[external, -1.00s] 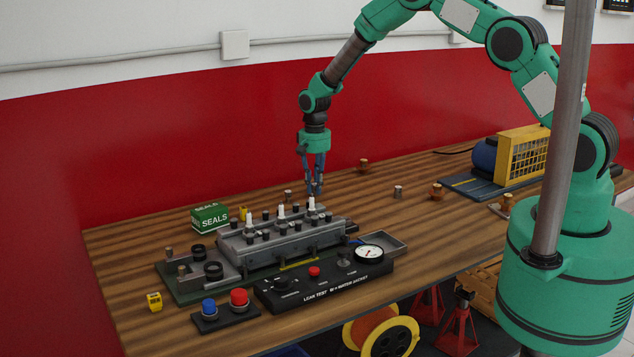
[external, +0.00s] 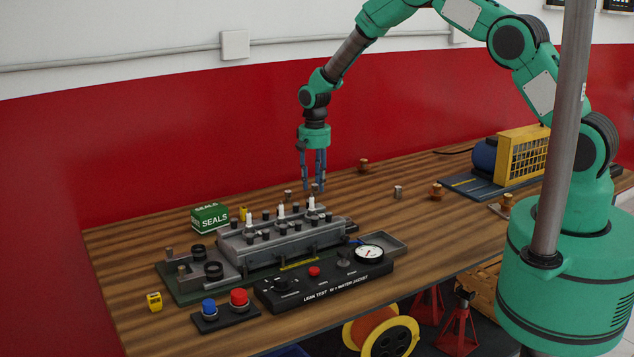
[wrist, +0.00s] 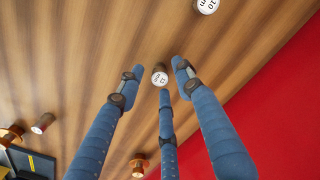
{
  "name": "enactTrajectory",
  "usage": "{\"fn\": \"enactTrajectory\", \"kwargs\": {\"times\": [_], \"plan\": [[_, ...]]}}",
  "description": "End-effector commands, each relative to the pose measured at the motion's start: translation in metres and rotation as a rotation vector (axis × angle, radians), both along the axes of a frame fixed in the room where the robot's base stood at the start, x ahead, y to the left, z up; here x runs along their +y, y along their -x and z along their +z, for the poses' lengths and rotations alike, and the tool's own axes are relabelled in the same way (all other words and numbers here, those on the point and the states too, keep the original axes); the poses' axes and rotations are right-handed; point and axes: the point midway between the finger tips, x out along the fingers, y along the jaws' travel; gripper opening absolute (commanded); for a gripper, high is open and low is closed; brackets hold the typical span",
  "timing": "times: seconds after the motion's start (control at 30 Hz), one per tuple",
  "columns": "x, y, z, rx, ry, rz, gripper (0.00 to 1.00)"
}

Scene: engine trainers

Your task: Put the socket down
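A small socket with a white top marked 12 (wrist: 160,76) stands upright between my fingertips in the wrist view. It appears to rest on the wooden table. In the external view my fingers mostly hide it. My three-fingered gripper (external: 314,187) is low over the table behind the engine block. Its blue fingers are spread around the socket, with a visible gap on each side in the wrist view (wrist: 158,78).
The engine block (external: 280,240) with upright plugs is just in front of my gripper. A 10 mm socket (external: 288,194) stands to the left, and another socket (external: 398,192) to the right. A green seals box (external: 210,218) is further left. The table (external: 350,190) nearby is partly clear.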

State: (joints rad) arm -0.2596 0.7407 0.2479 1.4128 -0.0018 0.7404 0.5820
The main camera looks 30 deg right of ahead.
Motion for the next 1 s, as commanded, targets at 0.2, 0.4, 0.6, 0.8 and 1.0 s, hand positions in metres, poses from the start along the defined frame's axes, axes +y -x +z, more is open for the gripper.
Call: {"fn": "enactTrajectory", "kwargs": {"times": [0.2,0.4,0.6,0.8,1.0], "plan": [[0.0,-0.001,0.034,-0.003,-0.001,0.0,0.35],[0.0,-0.001,0.067,-0.003,-0.001,0.0,0.35],[0.0,0.0,0.093,-0.002,0.0,0.0,0.35],[0.0,0.0,0.104,0.0,0.0,0.0,0.35],[0.0,0.0,0.106,0.0,0.0,0.0,0.35]]}}
